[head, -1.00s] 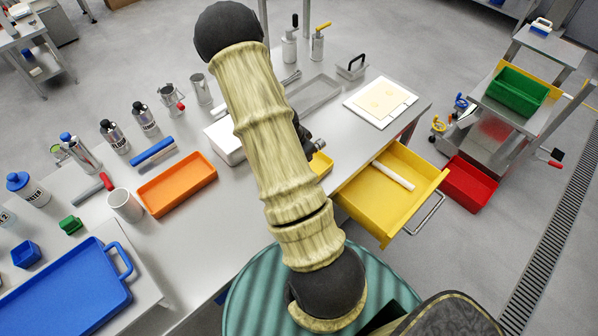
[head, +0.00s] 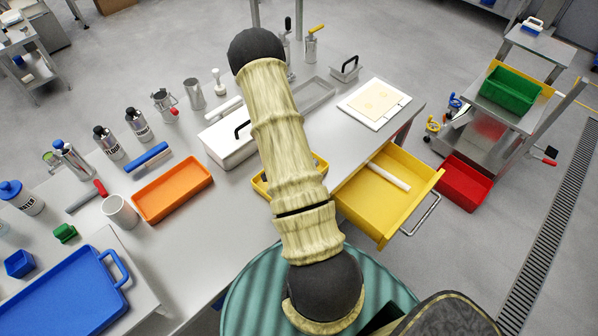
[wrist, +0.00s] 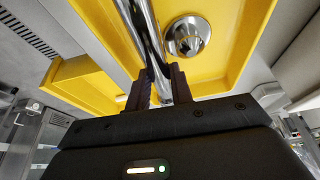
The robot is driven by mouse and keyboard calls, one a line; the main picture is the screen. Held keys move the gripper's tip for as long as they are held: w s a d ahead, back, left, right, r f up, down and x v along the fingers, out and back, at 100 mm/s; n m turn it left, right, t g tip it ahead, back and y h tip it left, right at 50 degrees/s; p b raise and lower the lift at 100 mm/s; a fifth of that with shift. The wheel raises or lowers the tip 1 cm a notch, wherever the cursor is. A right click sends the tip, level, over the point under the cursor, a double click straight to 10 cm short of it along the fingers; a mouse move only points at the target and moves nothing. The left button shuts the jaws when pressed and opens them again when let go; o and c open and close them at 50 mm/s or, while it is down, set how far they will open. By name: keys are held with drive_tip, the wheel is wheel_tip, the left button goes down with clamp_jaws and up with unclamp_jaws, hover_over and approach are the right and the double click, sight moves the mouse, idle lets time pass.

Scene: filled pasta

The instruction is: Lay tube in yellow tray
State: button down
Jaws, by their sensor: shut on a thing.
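My gripper (wrist: 163,88) is shut on a shiny metal tube (wrist: 146,40) in the wrist view. The tube points up the picture, in front of the yellow tray (wrist: 238,50). I cannot tell whether the tube touches the tray. A round shiny metal piece (wrist: 187,37) shows against the tray floor, beside the tube. In the head view the yellow tray (head: 260,185) is on the table, mostly hidden behind my arm. My gripper and the held tube are hidden there too.
A pulled-out yellow drawer (head: 372,209) holds a white cylinder (head: 390,177), right of my arm. A white box with a black handle (head: 226,145) and an orange tray (head: 173,188) stand left. A white board (head: 374,103) lies behind the drawer.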

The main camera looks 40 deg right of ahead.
drive_tip(key=shift+f+b, duration=0.35)
drive_tip(key=shift+f, duration=0.25)
drive_tip(key=c, duration=1.2)
unclamp_jaws()
drive_tip(key=shift+c, duration=0.2)
drive_tip(key=shift+r, duration=0.1)
drive_tip(key=shift+r, duration=0.4)
drive_tip(key=p+v, duration=0.1)
drive_tip(key=v, duration=1.1)
drive_tip(key=shift+r, duration=0.15)
